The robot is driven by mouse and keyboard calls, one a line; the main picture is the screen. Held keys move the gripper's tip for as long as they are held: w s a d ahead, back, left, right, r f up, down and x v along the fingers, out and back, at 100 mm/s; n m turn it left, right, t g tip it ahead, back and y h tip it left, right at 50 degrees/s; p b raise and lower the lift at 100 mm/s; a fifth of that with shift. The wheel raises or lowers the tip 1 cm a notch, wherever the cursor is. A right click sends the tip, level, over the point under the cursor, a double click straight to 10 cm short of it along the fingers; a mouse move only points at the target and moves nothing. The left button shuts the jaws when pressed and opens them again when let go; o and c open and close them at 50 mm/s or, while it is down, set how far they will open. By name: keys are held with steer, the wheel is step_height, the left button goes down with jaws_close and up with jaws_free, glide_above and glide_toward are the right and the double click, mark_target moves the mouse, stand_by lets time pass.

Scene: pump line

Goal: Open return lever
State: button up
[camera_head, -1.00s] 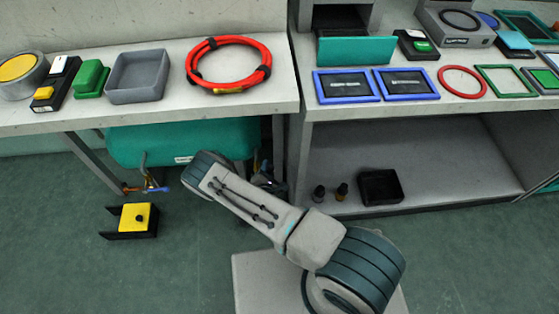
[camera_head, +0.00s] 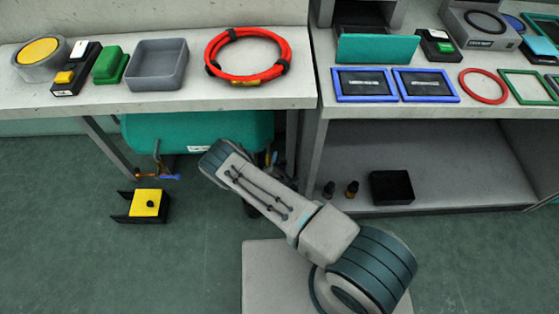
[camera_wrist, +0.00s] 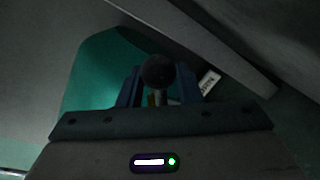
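In the wrist view, my gripper (camera_wrist: 158,88) has its two blue fingers apart. A dark round knob (camera_wrist: 158,72) shows between them, with a pale stem just below it; I cannot tell if the fingers touch it or if it is the return lever's end. In the head view, my gripper is hidden behind my arm under the left table. The teal tank (camera_head: 225,135) hangs there and fills the left of the wrist view (camera_wrist: 88,75). A small orange handle (camera_head: 150,175) and a blue handle (camera_head: 170,177) show below the tank's left end.
The left table (camera_head: 210,102) is overhead and its legs stand close by. A yellow and black pedal-like box (camera_head: 147,203) sits on the floor at left. The right bench's low shelf (camera_head: 430,165) holds a black bin (camera_head: 391,187) and two small bottles. The floor at far left is clear.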

steer(key=p+v, duration=0.2)
steer(key=v, duration=1.1)
steer(key=shift+s, duration=0.4)
steer(key=o, duration=0.3)
steer(key=w+a+n+g+h+b, duration=0.25)
steer(key=a+h+b, duration=0.25)
steer(key=h+b, duration=0.6)
steer(key=shift+g+y, duration=0.3)
steer(key=shift+g, duration=0.15)
steer(key=b+x, duration=0.1)
steer(key=x, duration=0.3)
steer(key=b+x, duration=0.1)
steer(key=x, duration=0.4)
steer(key=b+x, duration=0.2)
steer(key=x, duration=0.3)
steer(key=shift+w+a+f, duration=0.1)
steer(key=shift+w+f, duration=0.15)
steer(key=shift+w, duration=0.05)
